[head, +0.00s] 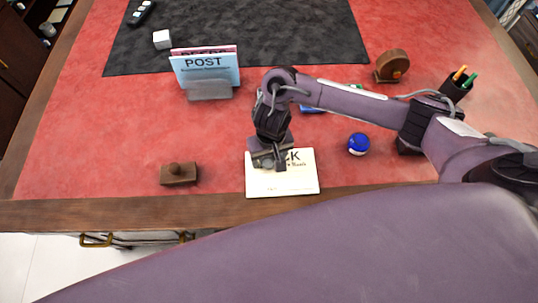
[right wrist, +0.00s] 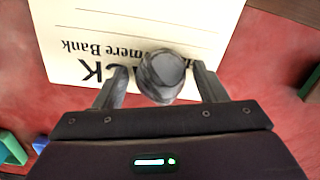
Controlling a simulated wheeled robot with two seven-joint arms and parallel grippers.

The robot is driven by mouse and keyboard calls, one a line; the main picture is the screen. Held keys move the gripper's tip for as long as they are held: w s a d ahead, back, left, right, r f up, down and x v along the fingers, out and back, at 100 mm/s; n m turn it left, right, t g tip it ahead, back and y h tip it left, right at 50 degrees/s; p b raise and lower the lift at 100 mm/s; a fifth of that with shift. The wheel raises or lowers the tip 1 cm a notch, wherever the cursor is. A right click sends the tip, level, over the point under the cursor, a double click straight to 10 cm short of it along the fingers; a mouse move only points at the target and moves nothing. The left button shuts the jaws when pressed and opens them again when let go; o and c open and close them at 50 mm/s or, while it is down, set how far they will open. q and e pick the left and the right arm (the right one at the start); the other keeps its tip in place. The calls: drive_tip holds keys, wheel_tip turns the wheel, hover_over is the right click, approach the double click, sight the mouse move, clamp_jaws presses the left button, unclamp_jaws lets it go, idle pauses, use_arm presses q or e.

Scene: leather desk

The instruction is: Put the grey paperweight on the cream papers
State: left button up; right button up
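The grey paperweight (right wrist: 161,77) is a rounded, stone-like lump between the two fingers of my right gripper (right wrist: 160,80). A narrow gap shows between it and the fingers, so the gripper looks open around it. In the head view the paperweight (head: 266,162) is small and partly hidden by my right gripper (head: 268,160). The cream papers (head: 290,184) lie near the desk's front edge, with dark printed lettering. They fill the upper part of the right wrist view (right wrist: 110,72). The paperweight is over the papers and seems to rest on them. My left gripper is out of view.
A wooden stamp (head: 179,175) is left of the papers and a blue ball (head: 358,144) is to the right. A letter holder (head: 208,89), tape dispenser (head: 391,67) and pen cup (head: 455,88) stand farther back. The red desk top (head: 110,130) is clear at left.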

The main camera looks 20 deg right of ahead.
drive_tip(key=shift+r, duration=0.15)
drive_tip(key=r+p, duration=0.5)
drive_tip(key=r, duration=0.7)
drive_tip(key=shift+d+p, duration=0.2)
drive_tip(key=shift+p, duration=0.2)
